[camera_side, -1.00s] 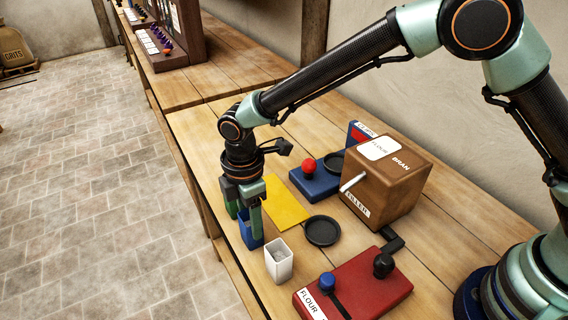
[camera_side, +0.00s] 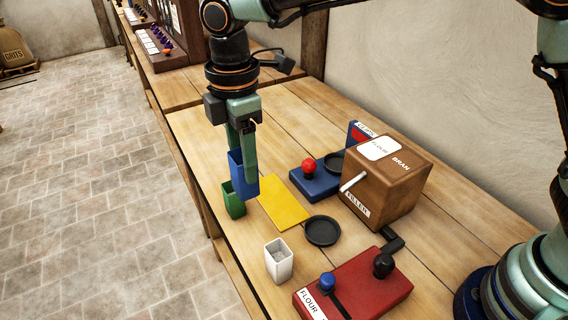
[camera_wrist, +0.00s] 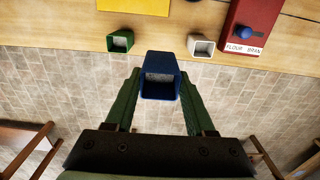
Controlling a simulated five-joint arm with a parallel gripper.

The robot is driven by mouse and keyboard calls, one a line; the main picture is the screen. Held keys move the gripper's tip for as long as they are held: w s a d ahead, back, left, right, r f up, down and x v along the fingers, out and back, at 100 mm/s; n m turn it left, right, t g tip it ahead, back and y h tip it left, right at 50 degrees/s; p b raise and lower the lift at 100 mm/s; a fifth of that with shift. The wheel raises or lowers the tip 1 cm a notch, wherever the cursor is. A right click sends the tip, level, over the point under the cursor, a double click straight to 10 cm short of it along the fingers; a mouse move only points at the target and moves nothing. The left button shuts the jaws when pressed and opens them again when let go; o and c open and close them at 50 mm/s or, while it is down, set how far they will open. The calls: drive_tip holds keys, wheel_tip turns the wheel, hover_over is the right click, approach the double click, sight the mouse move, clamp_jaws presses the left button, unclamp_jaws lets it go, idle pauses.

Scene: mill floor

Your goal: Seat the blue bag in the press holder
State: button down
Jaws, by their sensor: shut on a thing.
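My gripper (camera_side: 242,165) is shut on the blue bag (camera_side: 243,182), an open-topped square container. It holds the bag upright in the air above the left side of the bench; the bag also shows between the fingers in the wrist view (camera_wrist: 160,90). A blue base (camera_side: 314,183) with a red knob (camera_side: 309,165) and a black round dish (camera_side: 334,162) stands right of my gripper. Another black round dish (camera_side: 322,231) is in front of the brown box. I cannot tell from the labels which dish is the press holder.
A green bag (camera_side: 233,204) stands just below and left of the held bag. A white bag (camera_side: 279,263) stands at the front. A yellow plate (camera_side: 284,202) lies between. A brown filler box (camera_side: 386,185) and a red control box (camera_side: 354,288) occupy the right.

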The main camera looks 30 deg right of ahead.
wheel_tip(320, 180, up, 4)
drive_tip(key=shift+r, duration=0.15)
drive_tip(key=shift+w+d+r, duration=0.1)
drive_tip(key=shift+w+r, duration=0.05)
drive_tip(key=shift+r, duration=0.05)
drive_tip(key=w+d+f+m, duration=0.2)
drive_tip(key=d+f, duration=0.1)
drive_tip(key=d, duration=0.6)
drive_tip(key=w+d+f+m, duration=0.1)
drive_tip(key=w+d+f, duration=0.15)
drive_tip(key=d, duration=0.65)
drive_tip(key=w+d+f+m, duration=0.2)
drive_tip(key=d+f, duration=0.2)
drive_tip(key=d, duration=0.5)
drive_tip(key=shift+w+d+f, duration=0.1)
drive_tip(key=shift+f, duration=2.6)
drive_tip(key=shift+f, duration=0.6)
drive_tip(key=c, duration=0.5)
unclamp_jaws()
